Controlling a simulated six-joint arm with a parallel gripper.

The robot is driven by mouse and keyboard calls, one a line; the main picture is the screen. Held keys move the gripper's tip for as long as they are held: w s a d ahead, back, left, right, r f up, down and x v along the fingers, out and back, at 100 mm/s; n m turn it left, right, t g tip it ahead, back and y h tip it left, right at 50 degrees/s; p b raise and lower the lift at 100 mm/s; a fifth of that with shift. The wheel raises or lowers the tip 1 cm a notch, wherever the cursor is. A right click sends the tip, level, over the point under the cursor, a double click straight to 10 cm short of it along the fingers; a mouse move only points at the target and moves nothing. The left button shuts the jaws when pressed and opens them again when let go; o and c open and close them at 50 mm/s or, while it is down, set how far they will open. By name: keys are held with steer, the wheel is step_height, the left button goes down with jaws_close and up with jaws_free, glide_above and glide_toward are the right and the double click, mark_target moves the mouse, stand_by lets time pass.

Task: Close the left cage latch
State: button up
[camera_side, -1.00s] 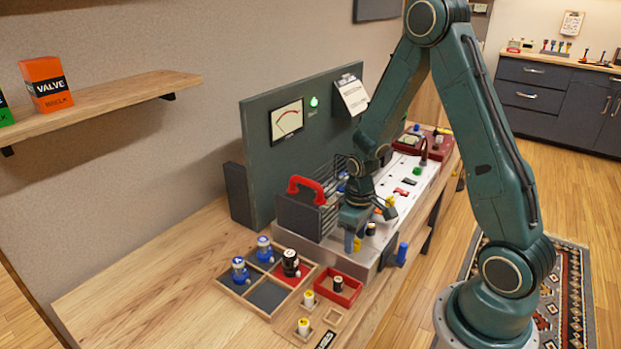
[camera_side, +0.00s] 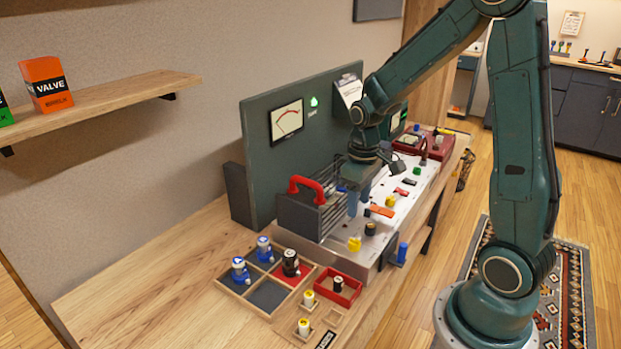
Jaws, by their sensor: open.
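The dark wire cage (camera_side: 305,216) with a red handle (camera_side: 306,187) stands on the near left end of the pale metal chassis (camera_side: 345,255). A yellow piece (camera_side: 354,244) sits on the chassis at the cage's near right side; it may be a latch, but I cannot tell its state. Another yellow piece (camera_side: 390,201) sits farther back along the chassis. My gripper (camera_side: 358,205) is open and empty, pointing down just right of the cage over the chassis. It hides part of the cage's right side and whatever lies behind it.
A divided wooden tray (camera_side: 268,296) with blue-and-white tubes and a dark tube stands in front of the chassis. A red tray (camera_side: 338,288) is beside it. A green panel with a meter (camera_side: 286,120) rises behind the cage. The table's left part is clear.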

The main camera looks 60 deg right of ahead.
steer(key=shift+r, duration=1.25)
steer(key=shift+r, duration=0.1)
steer(key=s+a+r+t, duration=0.5)
steer(key=s+a+r, duration=0.6)
steer(key=s+r, duration=0.2)
steer(key=shift+s+a+r+t, duration=0.2)
steer(key=shift+a+r+t, duration=0.05)
steer(key=shift+t, duration=0.05)
steer(key=shift+w, duration=0.15)
